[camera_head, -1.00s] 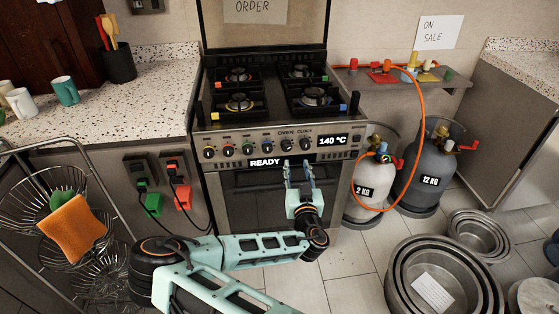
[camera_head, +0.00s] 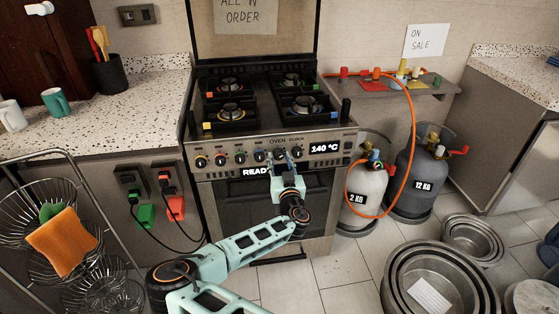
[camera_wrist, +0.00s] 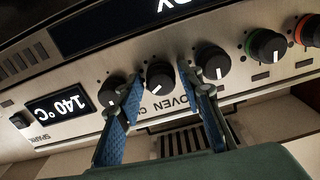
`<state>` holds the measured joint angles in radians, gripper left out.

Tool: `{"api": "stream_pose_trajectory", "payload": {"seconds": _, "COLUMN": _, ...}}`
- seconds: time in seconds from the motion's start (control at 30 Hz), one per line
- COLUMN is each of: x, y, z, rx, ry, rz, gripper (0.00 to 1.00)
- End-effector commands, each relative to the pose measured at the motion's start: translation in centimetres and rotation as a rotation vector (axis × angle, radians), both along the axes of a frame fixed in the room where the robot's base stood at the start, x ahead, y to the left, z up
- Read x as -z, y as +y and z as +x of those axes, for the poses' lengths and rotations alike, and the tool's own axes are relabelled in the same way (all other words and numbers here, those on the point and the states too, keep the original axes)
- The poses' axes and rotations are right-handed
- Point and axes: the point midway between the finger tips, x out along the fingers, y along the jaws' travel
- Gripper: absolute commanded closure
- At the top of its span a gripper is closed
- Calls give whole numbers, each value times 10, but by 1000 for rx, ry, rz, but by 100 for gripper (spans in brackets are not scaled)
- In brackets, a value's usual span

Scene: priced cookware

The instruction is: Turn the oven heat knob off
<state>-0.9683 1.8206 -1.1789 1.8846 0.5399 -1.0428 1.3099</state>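The oven (camera_head: 322,165) faces me with a row of black knobs on its front panel, and its right display reads 140 °C. The oven knob (camera_wrist: 158,78), second from the display in the upside-down wrist view, has a white pointer mark. My gripper (camera_head: 283,158) is at the panel in the head view and partly covers the knobs there. In the wrist view, my gripper (camera_wrist: 160,78) is open, with one blue-padded finger on each side of the oven knob. I cannot tell whether the fingers touch it.
The clock knob (camera_wrist: 112,95) is close beside the left finger in the wrist view, and another knob (camera_wrist: 212,62) is beside the right one. Gas bottles (camera_head: 418,175) with an orange hose stand right of the oven. A wire rack (camera_head: 30,205) is at left; metal pans (camera_head: 440,270) are at lower right.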

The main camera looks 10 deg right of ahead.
Motion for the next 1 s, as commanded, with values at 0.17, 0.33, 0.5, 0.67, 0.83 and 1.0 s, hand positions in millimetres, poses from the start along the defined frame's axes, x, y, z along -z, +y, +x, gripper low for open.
{"api": "stream_pose_trajectory", "payload": {"seconds": 0.17, "x": 0, "y": 0, "z": 1, "rx": 1, "ry": 0, "rz": 0, "gripper": 66}}
{"api": "stream_pose_trajectory", "payload": {"seconds": 0.33, "x": 0, "y": 0, "z": 1, "rx": 1, "ry": 0, "rz": 0, "gripper": 75}}
{"api": "stream_pose_trajectory", "payload": {"seconds": 0.5, "x": 0, "y": 0, "z": 1, "rx": 1, "ry": 0, "rz": 0, "gripper": 93}}
{"api": "stream_pose_trajectory", "payload": {"seconds": 0.67, "x": 0, "y": 0, "z": 1, "rx": 1, "ry": 0, "rz": 0, "gripper": 98}}
{"api": "stream_pose_trajectory", "payload": {"seconds": 0.83, "x": 0, "y": -1, "z": 1, "rx": 3, "ry": 0, "rz": -13, "gripper": 98}}
{"api": "stream_pose_trajectory", "payload": {"seconds": 1.0, "x": -1, "y": -1, "z": 1, "rx": 4, "ry": -2, "rz": -50, "gripper": 98}}
